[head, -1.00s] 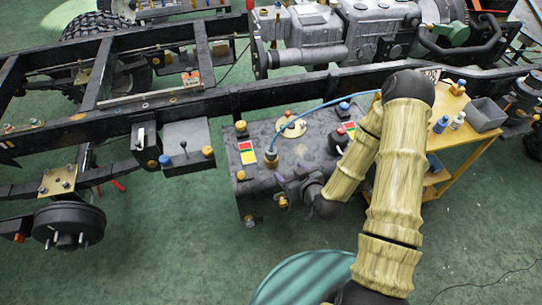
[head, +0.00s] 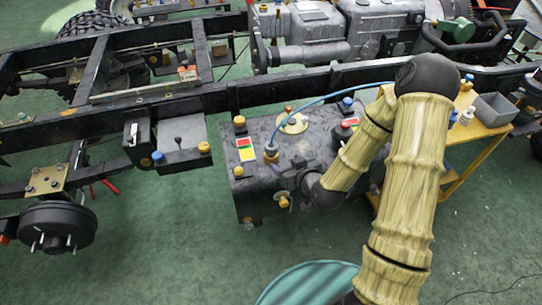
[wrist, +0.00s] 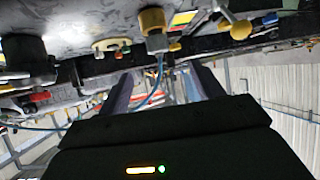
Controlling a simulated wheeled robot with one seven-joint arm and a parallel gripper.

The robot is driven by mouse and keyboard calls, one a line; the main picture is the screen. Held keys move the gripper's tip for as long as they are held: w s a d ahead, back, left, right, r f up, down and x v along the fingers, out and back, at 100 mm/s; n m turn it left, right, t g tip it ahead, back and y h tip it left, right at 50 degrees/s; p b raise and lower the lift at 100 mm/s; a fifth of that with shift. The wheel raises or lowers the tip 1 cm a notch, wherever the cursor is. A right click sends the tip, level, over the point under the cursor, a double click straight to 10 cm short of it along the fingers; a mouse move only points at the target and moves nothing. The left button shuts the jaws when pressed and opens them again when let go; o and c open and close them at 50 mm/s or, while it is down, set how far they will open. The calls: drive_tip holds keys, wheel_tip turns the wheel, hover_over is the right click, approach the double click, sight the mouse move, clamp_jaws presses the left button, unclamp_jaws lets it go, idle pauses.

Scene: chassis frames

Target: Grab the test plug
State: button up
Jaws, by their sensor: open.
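A plug with a yellow collar and grey body (head: 271,154), with a blue hose running from it, sits on top of the dark tank (head: 262,198). It is the likeliest test plug, but no label confirms this. In the wrist view the yellow-and-grey plug (wrist: 154,28) is at the top, with the hose trailing down between my fingers. My gripper (wrist: 164,78) is open, its two fingers apart with the plug beyond their tips. In the head view my gripper is dark against the tank, just right of the plug, and its fingers are hard to make out.
The black chassis rail (head: 205,106) runs behind the tank. Other yellow, blue and red fittings stand on the tank, including a red-handled one (head: 350,124). A lever box (head: 182,146) is to the left. A yellow cart (head: 480,135) stands to the right.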

sight(274, 150)
drive_tip(key=b+x, duration=0.4)
drive_tip(key=x, duration=0.5)
drive_tip(key=shift+w, duration=0.1)
drive_tip(key=shift+w, duration=0.1)
drive_tip(key=x, duration=0.2)
drive_tip(key=b+x, duration=0.1)
drive_tip(key=x, duration=0.2)
drive_tip(key=shift+w+d+r, duration=0.1)
drive_tip(key=shift+w+r, duration=0.1)
drive_tip(key=shift+w, duration=0.05)
drive_tip(key=shift+a, duration=0.25)
drive_tip(key=shift+d, duration=0.4)
drive_tip(key=shift+a, duration=0.1)
